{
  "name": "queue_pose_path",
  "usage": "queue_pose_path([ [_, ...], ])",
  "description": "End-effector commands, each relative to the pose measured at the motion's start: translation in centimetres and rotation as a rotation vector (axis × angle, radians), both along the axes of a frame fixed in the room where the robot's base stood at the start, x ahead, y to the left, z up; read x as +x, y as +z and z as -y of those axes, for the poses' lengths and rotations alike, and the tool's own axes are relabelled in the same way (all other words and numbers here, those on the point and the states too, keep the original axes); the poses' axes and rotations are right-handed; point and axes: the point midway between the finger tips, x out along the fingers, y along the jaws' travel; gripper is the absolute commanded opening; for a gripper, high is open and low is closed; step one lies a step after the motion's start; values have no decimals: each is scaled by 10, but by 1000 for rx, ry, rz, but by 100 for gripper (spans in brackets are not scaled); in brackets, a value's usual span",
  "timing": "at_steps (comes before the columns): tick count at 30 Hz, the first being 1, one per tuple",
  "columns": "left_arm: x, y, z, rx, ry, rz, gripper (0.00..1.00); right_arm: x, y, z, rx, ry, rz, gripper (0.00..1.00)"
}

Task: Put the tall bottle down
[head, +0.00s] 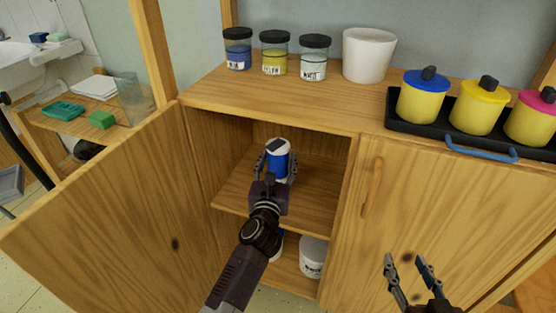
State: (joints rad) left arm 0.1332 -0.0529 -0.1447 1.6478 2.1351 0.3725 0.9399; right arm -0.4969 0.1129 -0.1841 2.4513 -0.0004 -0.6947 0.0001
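The tall bottle (278,154), blue with a white top and a dark cap or patch, is inside the open cupboard, above the middle shelf (235,192). My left gripper (277,168) reaches in from the front with one finger along each side of the bottle and appears shut on it. The bottle looks upright. Its base is hidden behind the gripper, so I cannot tell whether it touches the shelf. My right gripper (408,270) is open and empty, in front of the closed right cupboard door.
The open left door (115,215) stands beside my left arm. A white tub (313,257) sits on the lower shelf, near a partly hidden blue-and-white item. Jars (274,55), a white pot (368,55) and a black tray (400,122) of yellow pots stand on top.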

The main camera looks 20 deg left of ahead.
Motion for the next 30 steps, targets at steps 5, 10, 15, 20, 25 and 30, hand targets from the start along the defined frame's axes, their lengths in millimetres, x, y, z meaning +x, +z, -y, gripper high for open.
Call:
queue_pose_path([
  [5,0,0,0,0,0,0,64,0,0,0,0,0,0,40],
  [10,0,0,0,0,0,0,64,0,0,0,0,1,-1,40],
  [15,-2,3,1,0,0,-1,64,-4,-7,2,-8,-2,-39,40],
  [20,-30,3,5,-2,0,-4,64,-21,-33,10,-40,-12,-171,40],
  [25,-67,2,11,-3,1,-4,64,-39,-55,18,-67,-21,-290,40],
  [30,-97,1,16,-2,-1,-3,64,-46,-64,20,-78,-23,-335,40],
])
